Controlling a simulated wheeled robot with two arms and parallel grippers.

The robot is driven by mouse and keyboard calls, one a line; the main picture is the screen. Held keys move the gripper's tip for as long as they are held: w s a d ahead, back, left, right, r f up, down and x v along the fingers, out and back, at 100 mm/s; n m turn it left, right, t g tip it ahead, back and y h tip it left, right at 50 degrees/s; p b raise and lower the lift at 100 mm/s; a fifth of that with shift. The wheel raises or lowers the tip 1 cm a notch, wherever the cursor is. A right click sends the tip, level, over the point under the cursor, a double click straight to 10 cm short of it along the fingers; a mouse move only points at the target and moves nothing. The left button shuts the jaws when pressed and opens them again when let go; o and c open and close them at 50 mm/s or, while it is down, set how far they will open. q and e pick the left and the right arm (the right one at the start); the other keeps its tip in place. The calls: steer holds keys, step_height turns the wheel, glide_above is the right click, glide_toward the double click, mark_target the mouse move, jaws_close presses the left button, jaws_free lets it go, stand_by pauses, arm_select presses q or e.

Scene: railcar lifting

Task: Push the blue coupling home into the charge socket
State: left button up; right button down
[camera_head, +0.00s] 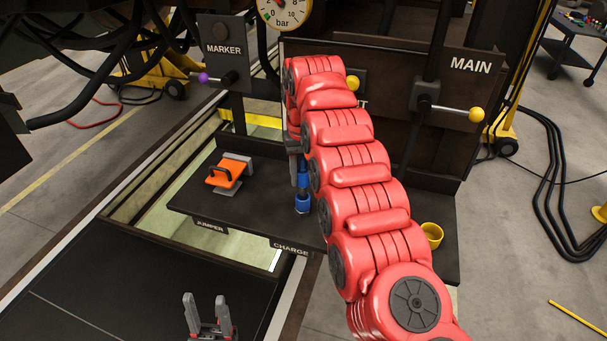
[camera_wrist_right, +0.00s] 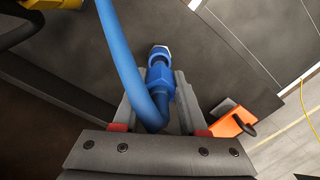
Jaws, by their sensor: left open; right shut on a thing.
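The blue coupling (camera_head: 303,183) is upright above the dark shelf, behind the CHARGE label. My right gripper (camera_head: 295,160) is shut on it, partly hidden by my red right arm. In the right wrist view the coupling (camera_wrist_right: 160,80) sits between the two grey fingers, with its blue hose curving beside it. A blue collar-like piece (camera_head: 302,204) shows at its lower end on the shelf. I cannot tell whether this is the charge socket or how deep the coupling sits. My left gripper (camera_head: 208,308) is open and empty at the bottom, away from the shelf.
An orange jumper piece with a black handle (camera_head: 227,173) stands left on the shelf (camera_head: 262,205). A yellow cup (camera_head: 432,234) is at the shelf's right end. Behind are the MARKER panel (camera_head: 222,38), the MAIN panel (camera_head: 470,65) with its yellow-knobbed lever, and a gauge (camera_head: 284,12).

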mark_target(303, 186)
steer(key=shift+f+b, duration=2.05)
steer(key=shift+b, duration=0.05)
steer(key=shift+c, duration=1.8)
jaws_free()
steer(key=shift+r, duration=0.1)
step_height(303, 186, up, 17)
steer(key=p, duration=1.7)
steer(key=shift+r, duration=0.2)
